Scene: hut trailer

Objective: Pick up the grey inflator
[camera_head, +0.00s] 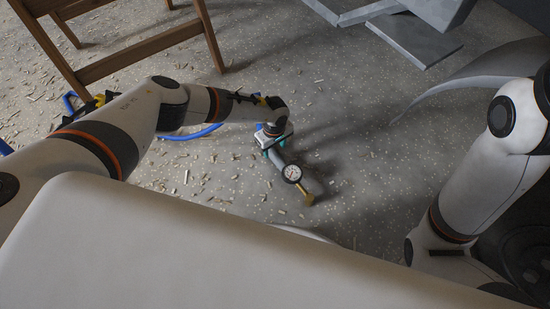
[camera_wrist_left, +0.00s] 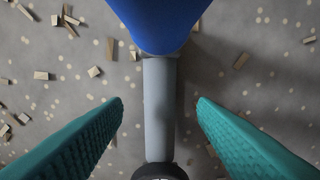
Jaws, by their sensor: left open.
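The grey inflator (camera_head: 291,173) lies on the speckled floor near the middle of the head view, with a round white-faced gauge, a brass-coloured end and a blue part. In the left wrist view its grey shaft (camera_wrist_left: 159,115) runs up the middle, blue at the top and dark at the bottom edge. My left gripper (camera_head: 273,147) is over the inflator and partly hides it. Its teal fingers (camera_wrist_left: 159,101) are open, one on each side of the shaft, with a visible gap on both sides. My right arm shows at the right, but its gripper is out of view.
A wooden chair or frame (camera_head: 140,55) stands at upper left. A blue hose (camera_head: 195,134) lies on the floor behind my left arm. Grey metal steps or plates (camera_head: 415,38) are at the upper right. Wood chips litter the floor, which is otherwise free right of the inflator.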

